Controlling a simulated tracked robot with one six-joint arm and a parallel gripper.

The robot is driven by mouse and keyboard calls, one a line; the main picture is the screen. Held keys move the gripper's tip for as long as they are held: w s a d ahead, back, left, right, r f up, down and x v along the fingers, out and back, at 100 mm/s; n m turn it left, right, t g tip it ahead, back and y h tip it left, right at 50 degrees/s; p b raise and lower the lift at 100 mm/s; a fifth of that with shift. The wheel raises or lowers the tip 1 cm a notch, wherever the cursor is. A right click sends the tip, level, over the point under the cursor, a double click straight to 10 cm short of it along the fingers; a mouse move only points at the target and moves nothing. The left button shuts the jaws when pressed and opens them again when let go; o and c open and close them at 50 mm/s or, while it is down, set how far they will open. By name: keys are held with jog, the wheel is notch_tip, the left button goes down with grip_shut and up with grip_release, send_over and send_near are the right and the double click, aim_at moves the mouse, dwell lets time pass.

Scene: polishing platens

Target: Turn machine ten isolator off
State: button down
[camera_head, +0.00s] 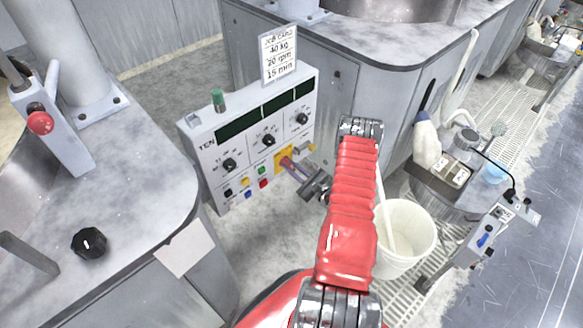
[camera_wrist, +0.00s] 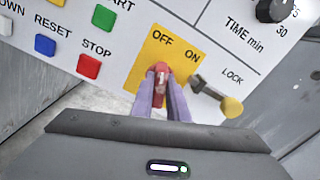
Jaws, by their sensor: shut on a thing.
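The control panel marked TEN (camera_head: 240,138) stands upright between two grey machine housings. Its isolator is a yellow plate (camera_wrist: 143,67) marked OFF and ON, with a small red handle (camera_wrist: 161,70) below the words. My gripper (camera_wrist: 162,84) is shut on the red handle, one purple finger on each side. The handle's visible top points roughly up towards OFF; its lower part is hidden between the fingers. In the head view the yellow plate (camera_head: 279,155) is partly covered by my fingers.
A metal lock lever with a brass knob (camera_wrist: 232,107) sits close right of the isolator. START (camera_wrist: 104,17), STOP (camera_wrist: 88,66) and RESET (camera_wrist: 45,45) buttons lie to its left. A white bucket (camera_head: 408,232) stands right of my arm.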

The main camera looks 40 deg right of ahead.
jog(key=n, duration=0.4)
jog(key=shift+a+f+n, duration=0.15)
jog(key=shift+n, duration=0.25)
jog(key=c, duration=1.7)
grip_release()
jog(key=s, duration=1.4)
jog(key=shift+d, duration=0.2)
jog(key=shift+w, duration=0.1)
